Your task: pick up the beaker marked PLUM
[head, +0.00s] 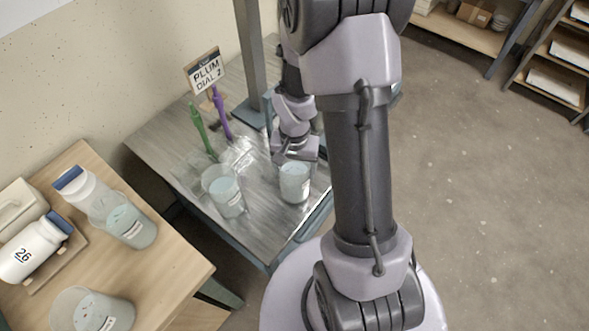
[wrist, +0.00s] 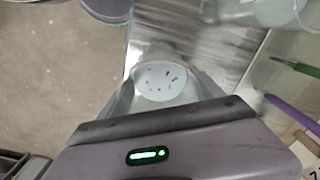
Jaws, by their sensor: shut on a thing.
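A clear beaker (head: 294,184) of pale blue liquid is at the front of the metal-topped table, below my gripper (head: 294,158). In the wrist view the same beaker (wrist: 161,82) is seen from above, dark specks in its liquid, with a finger on each side. My gripper is shut on it. Its pale label is too small to read, and I cannot tell whether its base touches the table. A second beaker (head: 226,196) stands just left of it. A sign (head: 205,72) reading PLUM, DIAL 2 stands at the back of the table.
A grey post (head: 252,60) rises at the table's back. The wooden table (head: 165,275) at left holds more beakers and a white bottle (head: 35,250) marked 26.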

